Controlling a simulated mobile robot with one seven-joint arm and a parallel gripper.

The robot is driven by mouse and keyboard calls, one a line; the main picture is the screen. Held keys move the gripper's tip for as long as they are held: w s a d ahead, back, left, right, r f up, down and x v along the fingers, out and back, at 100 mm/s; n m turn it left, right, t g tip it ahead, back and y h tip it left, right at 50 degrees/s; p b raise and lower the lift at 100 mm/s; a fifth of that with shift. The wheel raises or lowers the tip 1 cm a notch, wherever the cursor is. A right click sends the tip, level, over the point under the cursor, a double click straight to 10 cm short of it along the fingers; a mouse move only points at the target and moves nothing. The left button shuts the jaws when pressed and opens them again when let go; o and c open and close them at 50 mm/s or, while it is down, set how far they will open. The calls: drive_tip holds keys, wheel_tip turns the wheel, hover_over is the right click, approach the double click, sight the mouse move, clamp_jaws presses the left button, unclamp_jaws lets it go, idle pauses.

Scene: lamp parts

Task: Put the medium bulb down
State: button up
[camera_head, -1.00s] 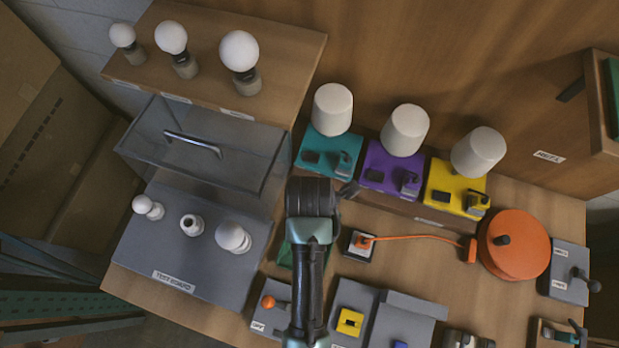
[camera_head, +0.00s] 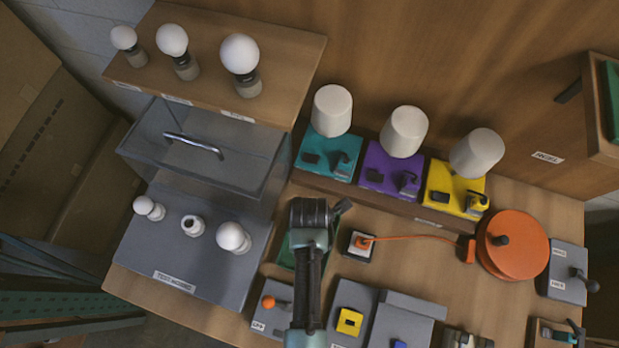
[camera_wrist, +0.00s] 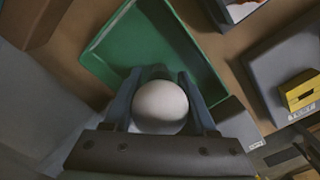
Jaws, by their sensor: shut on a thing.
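The medium bulb (camera_wrist: 160,105), a round white globe, is between the two fingers of my gripper (camera_wrist: 161,98) in the wrist view. My gripper is shut on it. Bulb and fingers are over the near part of a green tray (camera_wrist: 112,52); I cannot tell whether the bulb touches the tray floor. In the head view my wrist hides the bulb and most of the green tray (camera_head: 286,255). The grey test board (camera_head: 190,262) holds a small bulb (camera_head: 146,206), a middle socket (camera_head: 192,225) with no globe and a large bulb (camera_head: 232,236).
Several lamps stand behind, on teal (camera_head: 322,160), purple (camera_head: 385,176) and yellow (camera_head: 450,195) bases. An orange cable reel (camera_head: 512,252) is right. A clear box with a handle (camera_head: 195,143) and a bulb shelf (camera_head: 290,70) are left. A grey block (camera_wrist: 285,65) stands right of the tray.

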drive_tip(key=shift+f, duration=0.2)
drive_tip(key=o, duration=1.1)
drive_tip(key=shift+r, duration=0.1)
